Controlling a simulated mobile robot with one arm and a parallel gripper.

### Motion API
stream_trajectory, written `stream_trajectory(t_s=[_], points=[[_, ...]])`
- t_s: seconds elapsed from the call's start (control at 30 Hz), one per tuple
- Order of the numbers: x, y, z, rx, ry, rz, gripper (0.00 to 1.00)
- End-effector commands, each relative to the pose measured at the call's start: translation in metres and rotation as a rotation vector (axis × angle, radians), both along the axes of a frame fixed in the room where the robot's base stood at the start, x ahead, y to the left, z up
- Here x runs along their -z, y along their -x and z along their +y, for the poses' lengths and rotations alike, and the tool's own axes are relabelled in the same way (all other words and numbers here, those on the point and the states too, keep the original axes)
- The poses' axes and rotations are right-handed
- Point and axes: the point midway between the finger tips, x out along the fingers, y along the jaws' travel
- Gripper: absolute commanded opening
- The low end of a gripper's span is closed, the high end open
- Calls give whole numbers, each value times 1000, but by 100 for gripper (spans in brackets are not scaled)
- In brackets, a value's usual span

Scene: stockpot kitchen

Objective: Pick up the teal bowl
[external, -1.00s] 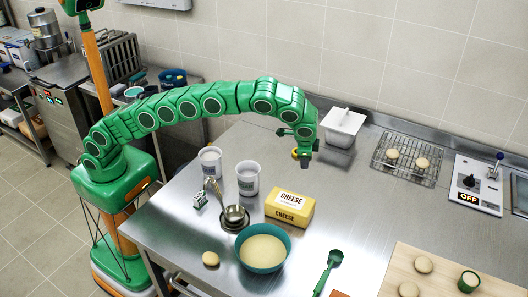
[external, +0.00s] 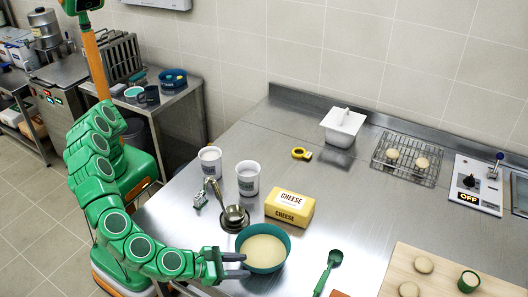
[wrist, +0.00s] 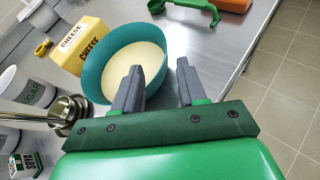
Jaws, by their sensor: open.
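The teal bowl (external: 272,264) stands upright on the steel counter, filled with a pale cream content. It also shows in the wrist view (wrist: 95,76), just beyond my fingers. My gripper (external: 246,265) is low at the bowl's left side in the external view, with its two grey fingers apart. In the wrist view my gripper (wrist: 158,85) is open, with the left finger overlapping the bowl's near side and the right finger at its right edge. I cannot tell whether the fingers touch the bowl or whether its wall lies between them.
A yellow cheese box (external: 289,208) stands close behind the bowl. A metal ladle (external: 234,214) and two white cups (external: 248,178) are behind left. A green scoop (external: 328,270) lies to the right. The counter's front edge is near my gripper.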

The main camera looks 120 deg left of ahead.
Motion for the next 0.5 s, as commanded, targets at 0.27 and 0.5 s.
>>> stream_trajectory(t_s=[0.27, 0.5], points=[[7, 3, -12, 96, -109, 56, 41], [13, -10, 1, 94, -107, 55, 41]])
